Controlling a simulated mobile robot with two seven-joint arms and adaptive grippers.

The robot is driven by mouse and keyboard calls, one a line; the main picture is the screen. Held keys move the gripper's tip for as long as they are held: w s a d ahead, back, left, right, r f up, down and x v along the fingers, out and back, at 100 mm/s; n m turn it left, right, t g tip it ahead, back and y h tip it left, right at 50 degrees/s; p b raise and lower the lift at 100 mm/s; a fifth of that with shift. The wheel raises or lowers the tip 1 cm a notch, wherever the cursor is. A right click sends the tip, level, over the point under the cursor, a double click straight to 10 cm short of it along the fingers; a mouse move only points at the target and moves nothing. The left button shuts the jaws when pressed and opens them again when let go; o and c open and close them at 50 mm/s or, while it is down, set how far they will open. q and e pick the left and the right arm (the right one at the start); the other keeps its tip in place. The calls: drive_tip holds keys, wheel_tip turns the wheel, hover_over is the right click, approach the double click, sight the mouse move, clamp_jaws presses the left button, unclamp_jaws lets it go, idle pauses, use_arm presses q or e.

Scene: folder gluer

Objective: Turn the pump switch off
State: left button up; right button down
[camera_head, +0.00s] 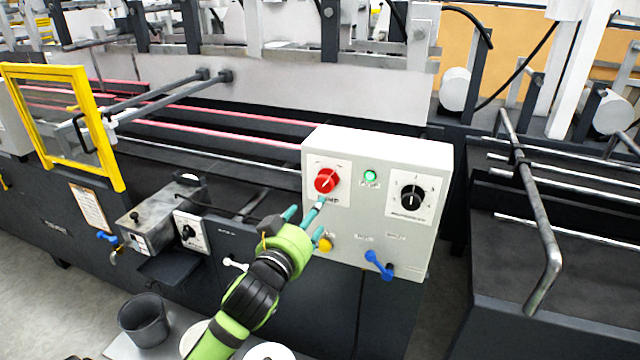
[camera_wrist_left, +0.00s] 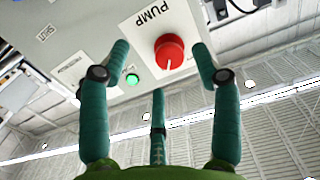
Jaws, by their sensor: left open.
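The pump switch (camera_head: 327,180) is a red rotary knob with a white pointer line, on a white plate at the upper left of a grey control box (camera_head: 430,155). In the head view its pointer slants towards the upper right. The knob also shows in the left wrist view (camera_wrist_left: 169,52), under the word PUMP. A green lamp (camera_head: 370,176) beside it is lit. My left gripper (camera_head: 305,216) is open and empty, just below and in front of the knob. In the wrist view its teal fingers stand apart on both sides of the knob, without visible contact. My right gripper is not seen.
A black dial (camera_head: 412,198) sits right of the lamp. A yellow button (camera_head: 325,245) and a blue lever (camera_head: 379,265) are lower on the box. A metal bar (camera_head: 535,215) juts out at the right. A dark bucket (camera_head: 144,318) stands at the lower left.

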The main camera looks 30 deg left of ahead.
sight(323, 184)
use_arm(q)
drive_tip(key=shift+t, duration=0.4)
drive_tip(key=w+r, duration=0.1)
drive_tip(key=w+r+p, duration=0.1)
drive_tip(key=w, duration=0.1)
drive_tip(key=w+a+r+p, duration=0.1)
drive_tip(key=w, duration=0.1)
drive_tip(key=shift+w+r, duration=0.15)
drive_tip(key=shift+r, duration=0.05)
drive_tip(key=shift+w+a+f, duration=0.1)
drive_tip(key=shift+w+a, duration=0.05)
drive_tip(key=shift+w, duration=0.25)
drive_tip(key=shift+c, duration=0.4)
